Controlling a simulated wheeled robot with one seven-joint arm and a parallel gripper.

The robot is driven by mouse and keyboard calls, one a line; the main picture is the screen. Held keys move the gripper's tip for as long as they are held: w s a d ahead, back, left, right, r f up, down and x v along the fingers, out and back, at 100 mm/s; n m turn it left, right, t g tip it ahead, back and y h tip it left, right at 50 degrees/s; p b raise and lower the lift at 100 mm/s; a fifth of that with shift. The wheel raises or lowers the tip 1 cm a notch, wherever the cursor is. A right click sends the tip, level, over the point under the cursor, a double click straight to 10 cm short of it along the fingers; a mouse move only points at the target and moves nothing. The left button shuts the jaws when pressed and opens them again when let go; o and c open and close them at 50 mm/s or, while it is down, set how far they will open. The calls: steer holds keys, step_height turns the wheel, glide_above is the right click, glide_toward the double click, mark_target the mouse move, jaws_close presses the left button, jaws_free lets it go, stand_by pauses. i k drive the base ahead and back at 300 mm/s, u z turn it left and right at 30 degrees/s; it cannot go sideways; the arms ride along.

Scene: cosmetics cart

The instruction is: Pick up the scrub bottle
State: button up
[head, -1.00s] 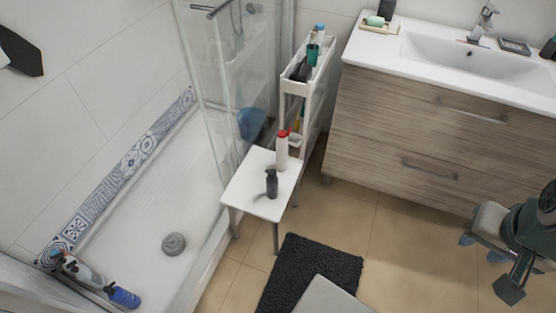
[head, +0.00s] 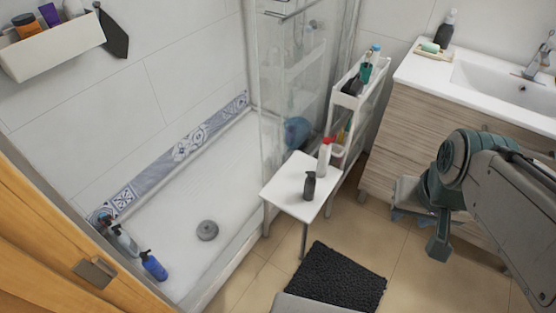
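I cannot tell by label which bottle is the scrub bottle. A white bottle with a red cap (head: 324,157) and a dark pump bottle (head: 309,186) stand upright on a small white stool (head: 287,203). A blue bottle (head: 154,266), a grey-white bottle (head: 124,241) and a dark-topped bottle (head: 105,222) stand at the near left corner of the shower. My gripper (head: 411,216) is at the right, in front of the vanity and well apart from all these bottles. It seems to hold nothing, but its finger opening is unclear.
A narrow white cart (head: 357,100) with bottles stands behind the stool, beside the glass shower screen (head: 285,90). The wooden vanity (head: 405,125) is at the right. A wall shelf (head: 55,50) holds containers. A dark mat (head: 335,278) lies on otherwise open floor.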

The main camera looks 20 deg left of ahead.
mark_target(310, 185)
steer(key=u, duration=0.55)
steer(key=i, duration=1)
steer(key=u, duration=0.05)
